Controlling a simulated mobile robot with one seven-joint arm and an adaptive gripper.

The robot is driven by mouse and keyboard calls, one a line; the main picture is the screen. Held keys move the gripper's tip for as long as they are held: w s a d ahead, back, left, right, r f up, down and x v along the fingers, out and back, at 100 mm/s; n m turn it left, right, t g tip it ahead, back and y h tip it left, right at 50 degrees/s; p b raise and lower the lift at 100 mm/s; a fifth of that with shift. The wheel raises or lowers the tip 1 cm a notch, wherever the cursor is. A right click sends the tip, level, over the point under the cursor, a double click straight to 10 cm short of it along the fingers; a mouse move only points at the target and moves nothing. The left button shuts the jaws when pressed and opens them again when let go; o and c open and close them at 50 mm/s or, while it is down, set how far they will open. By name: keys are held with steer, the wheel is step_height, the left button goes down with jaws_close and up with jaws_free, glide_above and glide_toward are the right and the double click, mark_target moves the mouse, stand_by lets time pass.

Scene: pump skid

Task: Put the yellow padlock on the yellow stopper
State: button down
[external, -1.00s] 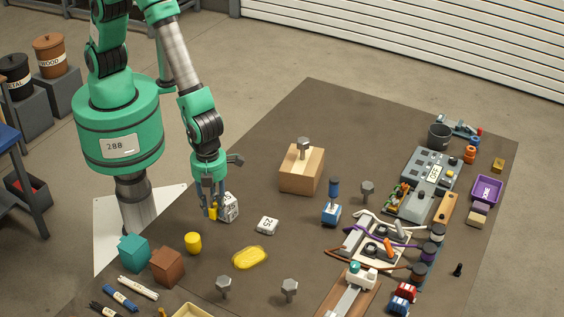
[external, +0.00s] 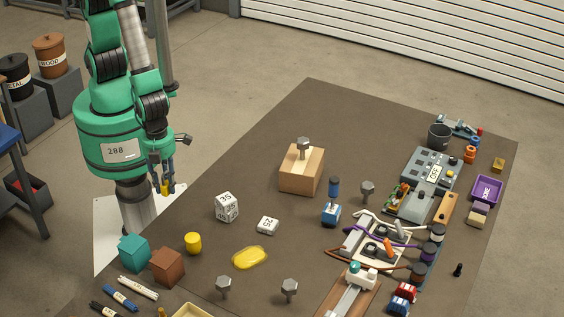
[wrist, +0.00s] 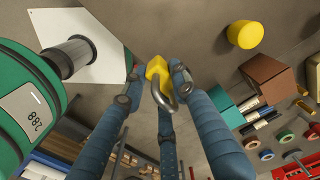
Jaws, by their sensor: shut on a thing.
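My gripper (external: 166,186) is shut on the yellow padlock (external: 165,189) and holds it up near my base, left of the mat. In the wrist view, the padlock's yellow body (wrist: 155,67) sits between the blue fingers of my gripper (wrist: 157,76), with its grey shackle pointing down in the picture. A short yellow cylinder (external: 193,243), which looks like the yellow stopper, stands on the mat to the lower right of my gripper. It also shows at the upper right of the wrist view (wrist: 245,34), apart from the padlock. Nothing rests on its top.
A teal block (external: 134,253) and a brown block (external: 167,266) stand just left of and in front of the cylinder. A yellow oval dish (external: 249,258) lies to its right. White numbered blocks (external: 227,207) lie behind it. The mat's back left is clear.

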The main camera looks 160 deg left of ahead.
stand_by(0.3)
steer(key=b, duration=0.1)
glide_above(190, 236)
steer(key=shift+f, duration=0.75)
steer(key=shift+f+b, duration=0.4)
steer(key=shift+f, duration=1.35)
steer(key=shift+f, duration=0.1)
steer(key=c, duration=1.4)
jaws_free()
steer(key=shift+o, duration=0.2)
step_height(190, 236, up, 12)
steer(key=p, duration=0.1)
steer(key=shift+p, duration=0.35)
